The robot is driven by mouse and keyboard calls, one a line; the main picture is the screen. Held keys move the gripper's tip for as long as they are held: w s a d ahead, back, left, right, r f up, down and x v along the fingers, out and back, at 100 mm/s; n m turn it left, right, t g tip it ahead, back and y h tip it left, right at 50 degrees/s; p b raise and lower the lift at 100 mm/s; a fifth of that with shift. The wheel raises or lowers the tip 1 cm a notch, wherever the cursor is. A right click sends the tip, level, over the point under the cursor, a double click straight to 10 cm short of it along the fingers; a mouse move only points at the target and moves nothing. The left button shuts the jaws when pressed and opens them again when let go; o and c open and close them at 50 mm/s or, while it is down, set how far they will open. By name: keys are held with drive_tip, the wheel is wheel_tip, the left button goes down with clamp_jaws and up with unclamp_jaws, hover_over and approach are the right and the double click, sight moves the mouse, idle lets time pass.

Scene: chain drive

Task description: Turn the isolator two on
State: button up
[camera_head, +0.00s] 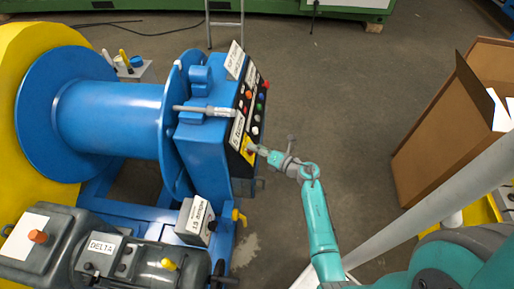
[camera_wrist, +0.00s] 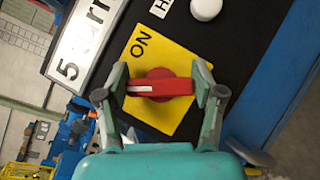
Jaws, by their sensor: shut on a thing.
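A red rotary handle (camera_wrist: 160,87) sits on a yellow plate (camera_wrist: 142,50) marked "ON"; the plate also shows on the blue machine's black panel in the head view (camera_head: 247,157). My gripper (camera_wrist: 162,92) has its two fingers at the handle's two ends and is shut on it. The handle lies level in the wrist view, with a white mark on its left half. The "ON" word is above and left of the handle. In the head view my gripper (camera_head: 258,150) reaches the panel from the right and hides the handle. I cannot read an isolator number on the plate.
The panel carries several buttons (camera_head: 249,94) above the plate, and a white button (camera_wrist: 206,8) is near it. A cardboard box (camera_head: 440,140) is at the right. Floor between is clear.

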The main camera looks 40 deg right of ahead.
drive_tip(key=m+g+h, duration=0.1)
drive_tip(key=m, duration=0.3)
drive_tip(key=shift+g+h, duration=0.4)
drive_tip(key=m+g+h, duration=0.1)
drive_tip(key=m+g, duration=0.1)
drive_tip(key=m, duration=0.2)
drive_tip(key=shift+f, duration=0.1)
drive_tip(key=m+g, duration=0.2)
drive_tip(key=m, duration=0.1)
drive_tip(key=shift+m+g, duration=0.3)
drive_tip(key=shift+s+f+m+g+y, duration=0.15)
drive_tip(key=shift+m+g+y, duration=0.15)
drive_tip(key=shift+m+g, duration=0.65)
drive_tip(key=shift+m, duration=0.25)
drive_tip(key=o, duration=1.1)
drive_tip(key=shift+o, duration=0.2)
drive_tip(key=v, duration=1.2)
